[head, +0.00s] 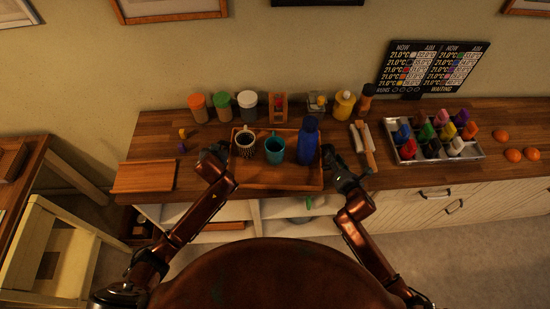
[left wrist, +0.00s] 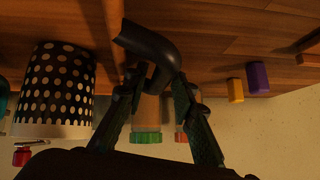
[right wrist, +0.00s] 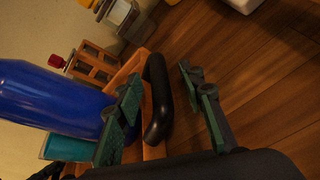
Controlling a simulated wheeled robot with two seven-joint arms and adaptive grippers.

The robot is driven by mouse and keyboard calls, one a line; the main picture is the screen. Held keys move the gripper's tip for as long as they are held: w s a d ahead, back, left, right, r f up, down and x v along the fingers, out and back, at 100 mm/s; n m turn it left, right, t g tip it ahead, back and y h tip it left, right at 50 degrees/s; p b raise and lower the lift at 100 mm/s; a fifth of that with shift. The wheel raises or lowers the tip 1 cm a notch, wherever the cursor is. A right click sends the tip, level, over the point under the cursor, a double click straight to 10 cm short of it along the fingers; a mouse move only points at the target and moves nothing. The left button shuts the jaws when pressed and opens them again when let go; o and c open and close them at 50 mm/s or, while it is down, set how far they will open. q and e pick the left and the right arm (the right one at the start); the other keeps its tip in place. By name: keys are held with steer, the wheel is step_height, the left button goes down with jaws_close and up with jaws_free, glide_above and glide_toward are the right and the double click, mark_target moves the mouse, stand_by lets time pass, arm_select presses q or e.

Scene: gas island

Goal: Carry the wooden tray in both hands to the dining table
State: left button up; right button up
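The wooden tray (head: 262,182) rests on the wooden counter and holds a polka-dot mug (head: 246,150), a teal mug (head: 275,150) and an upright blue bottle (head: 308,143). My left gripper (head: 217,153) is at the tray's left end. In the left wrist view its open fingers (left wrist: 160,100) are on either side of the dark curved left handle (left wrist: 152,42). My right gripper (head: 338,165) is at the right end, just right of the bottle. In the right wrist view its open fingers (right wrist: 165,105) straddle the dark right handle (right wrist: 157,90), with a gap to the right finger.
Several jars (head: 222,104) and a small wooden rack (head: 278,106) stand behind the tray. A cutting board (head: 144,176) lies to the left. A metal tray (head: 438,160) of coloured bottles and several oranges (head: 513,155) lie to the right. A table (head: 22,170) and chair (head: 62,245) stand far left.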

arm_select(q)
steer(key=shift+w+a+f, duration=0.1)
steer(key=shift+w+f, duration=0.35)
steer(key=shift+w, duration=0.05)
arm_select(e)
steer(key=shift+w+a+f, duration=0.15)
steer(key=shift+w+f, duration=0.05)
steer(key=shift+w, duration=0.45)
arm_select(q)
steer(key=shift+c, duration=0.3)
arm_select(e)
steer(key=shift+c, duration=0.3)
arm_select(q)
jaws_close()
arm_select(e)
steer(key=c, duration=0.6)
jaws_close()
arm_select(q)
steer(key=shift+w+r, duration=0.15)
steer(key=shift+r, duration=0.15)
arm_select(e)
steer(key=shift+w+r, duration=0.15)
steer(key=shift+r, duration=0.25)
